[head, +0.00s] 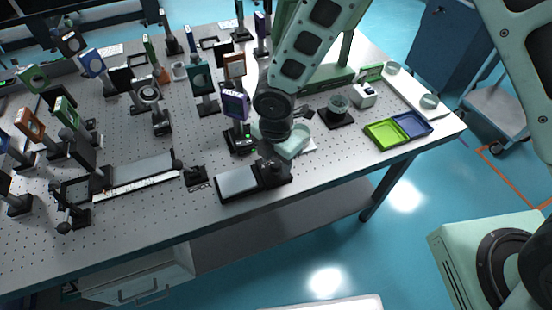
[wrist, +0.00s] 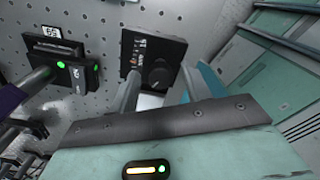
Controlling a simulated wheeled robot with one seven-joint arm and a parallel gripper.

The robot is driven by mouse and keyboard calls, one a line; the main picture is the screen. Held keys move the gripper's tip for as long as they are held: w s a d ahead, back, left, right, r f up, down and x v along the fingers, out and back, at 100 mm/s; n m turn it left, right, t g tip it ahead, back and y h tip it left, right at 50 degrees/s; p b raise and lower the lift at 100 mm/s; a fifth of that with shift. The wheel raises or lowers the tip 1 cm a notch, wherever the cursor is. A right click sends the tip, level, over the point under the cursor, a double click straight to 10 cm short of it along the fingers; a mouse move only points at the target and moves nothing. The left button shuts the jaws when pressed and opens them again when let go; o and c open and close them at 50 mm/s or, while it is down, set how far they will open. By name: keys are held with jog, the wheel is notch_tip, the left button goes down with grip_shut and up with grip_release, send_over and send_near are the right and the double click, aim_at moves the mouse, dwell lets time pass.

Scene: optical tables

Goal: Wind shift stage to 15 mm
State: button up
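The stage I take for the shift stage is a black block with a round knob, at the table's front edge in the head view (head: 278,178). A grey plate (head: 237,182) adjoins its left side. In the wrist view the black block (wrist: 150,50) shows a dark knob (wrist: 157,74) and small pale and orange marks too small to read. My gripper (wrist: 160,80) is open, its two fingers apart on either side of the knob in that view, with visible gaps. Whether they touch it or are at its height I cannot tell. In the head view my wrist hides the fingertips.
A black device with green lights (wrist: 65,65) stands left of the block in the wrist view. In the head view a purple-framed mount (head: 236,105) stands close behind, with many optic mounts to the left. A green and blue tray (head: 385,134) lies to the right.

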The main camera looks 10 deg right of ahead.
jog(key=c, duration=0.9)
jog(key=shift+o, duration=0.2)
jog(key=shift+m, duration=0.4)
